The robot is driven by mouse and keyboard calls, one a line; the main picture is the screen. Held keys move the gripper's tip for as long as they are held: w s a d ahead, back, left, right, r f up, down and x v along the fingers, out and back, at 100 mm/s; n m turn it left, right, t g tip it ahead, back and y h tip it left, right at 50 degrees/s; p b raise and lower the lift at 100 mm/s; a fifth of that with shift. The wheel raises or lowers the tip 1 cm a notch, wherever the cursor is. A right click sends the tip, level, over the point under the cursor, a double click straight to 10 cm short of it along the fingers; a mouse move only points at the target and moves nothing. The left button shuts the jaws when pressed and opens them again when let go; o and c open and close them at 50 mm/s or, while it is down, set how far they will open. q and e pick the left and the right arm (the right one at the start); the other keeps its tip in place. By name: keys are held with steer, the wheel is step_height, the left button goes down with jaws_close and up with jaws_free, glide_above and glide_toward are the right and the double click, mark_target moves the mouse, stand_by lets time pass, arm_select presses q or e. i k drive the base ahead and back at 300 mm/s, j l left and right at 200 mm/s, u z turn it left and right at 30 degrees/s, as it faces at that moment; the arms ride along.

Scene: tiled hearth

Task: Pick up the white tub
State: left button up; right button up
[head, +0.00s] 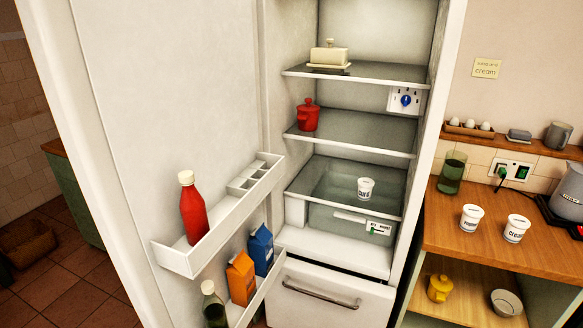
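A small white tub with dark lettering (366,189) stands upright on the lower glass shelf (325,186) of the open fridge. Two similar white tubs stand on the wooden counter at the right: one nearer the fridge (470,218) and one further right (516,229). The lettering is too small to read surely. Neither of my grippers shows in the head view.
The open fridge door (140,110) holds a red bottle (192,210) and cartons. A butter dish (329,55) and a red pot (308,116) stand on higher shelves. A green glass (451,172) and a kettle (568,194) stand on the counter.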

mark_target(472, 214)
steer(key=i+j+z, duration=0.2)
steer(key=j+z, duration=0.2)
steer(key=j, duration=0.35)
steer(key=i+j+z, duration=0.1)
steer(key=j+z, duration=0.25)
steer(key=j, duration=0.4)
steer(key=j+z, duration=0.4)
steer(key=j, duration=1.35)
steer(key=i+l+u, duration=0.15)
steer(key=l, duration=0.5)
steer(key=l+u, duration=0.15)
steer(key=l, duration=0.55)
steer(key=i+l, duration=0.1)
steer(key=l, duration=0.3)
steer(key=l+z, duration=0.15)
steer(key=l, duration=0.25)
steer(key=i+l+z, duration=0.45)
steer(key=i+j+z, duration=0.2)
steer(key=k+l, duration=0.05)
